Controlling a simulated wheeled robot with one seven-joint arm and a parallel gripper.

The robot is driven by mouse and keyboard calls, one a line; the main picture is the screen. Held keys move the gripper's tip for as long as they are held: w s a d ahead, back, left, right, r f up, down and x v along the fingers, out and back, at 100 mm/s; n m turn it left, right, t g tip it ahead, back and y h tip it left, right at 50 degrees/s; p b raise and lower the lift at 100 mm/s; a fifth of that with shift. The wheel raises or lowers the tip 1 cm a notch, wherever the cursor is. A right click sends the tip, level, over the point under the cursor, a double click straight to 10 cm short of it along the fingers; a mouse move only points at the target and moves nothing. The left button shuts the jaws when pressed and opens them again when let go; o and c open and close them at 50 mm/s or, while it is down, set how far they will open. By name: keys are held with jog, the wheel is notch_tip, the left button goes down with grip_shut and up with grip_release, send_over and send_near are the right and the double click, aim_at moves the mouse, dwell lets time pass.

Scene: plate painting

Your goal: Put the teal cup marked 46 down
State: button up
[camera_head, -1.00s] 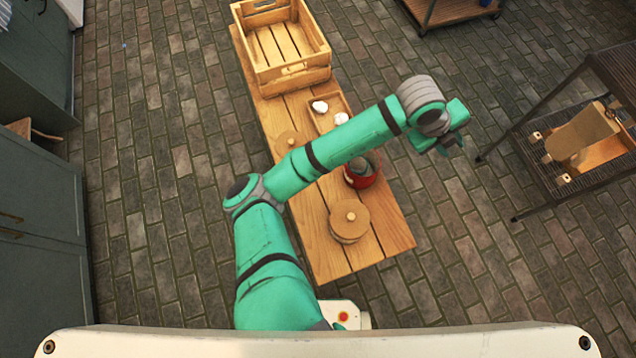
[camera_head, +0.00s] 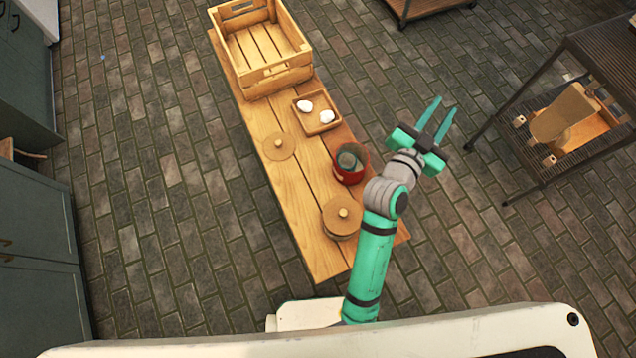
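My gripper (camera_head: 444,105) is beyond the right edge of the wooden table (camera_head: 262,125), over the brick floor. Its two teal fingers are apart and point toward the top of the view, with nothing visible between them. I see no teal cup marked 46 in this view. A red pot (camera_head: 349,177) stands on the table to the left of my gripper. A dark grey-green round thing (camera_head: 349,158) shows in its opening, and I cannot tell what it is.
On the table are a slatted crate (camera_head: 270,72), a small tray (camera_head: 325,127) with two white pieces, a flat round disc (camera_head: 279,146) and a knobbed round wooden piece (camera_head: 341,222). A dark metal shelf (camera_head: 560,85) stands at right. Brick floor lies between.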

jog(key=s+a+f+n+y, duration=0.3)
jog(key=s+a, duration=0.3)
jog(key=a, duration=0.2)
jog(key=s+a+f+n+t+y, duration=0.1)
jog(key=s+a+f+n+y, duration=0.3)
jog(key=a, duration=0.4)
jog(key=s+a+f+n+t+y, duration=0.1)
jog(key=s+a+f+n+y, duration=0.2)
jog(key=s+a+f, duration=0.2)
jog(key=shift+s+a+f+y, duration=0.15)
jog(key=shift+s+a+f, duration=0.05)
jog(key=shift+s+a, duration=0.8)
jog(key=shift+s+a+f+y, duration=0.2)
jog(key=shift+s+a, duration=0.55)
jog(key=shift+s, duration=0.3)
jog(key=s+a+r, duration=0.2)
jog(key=s+a, duration=0.5)
jog(key=s, duration=0.2)
jog(key=shift+a+y, duration=0.2)
jog(key=shift+y, duration=0.25)
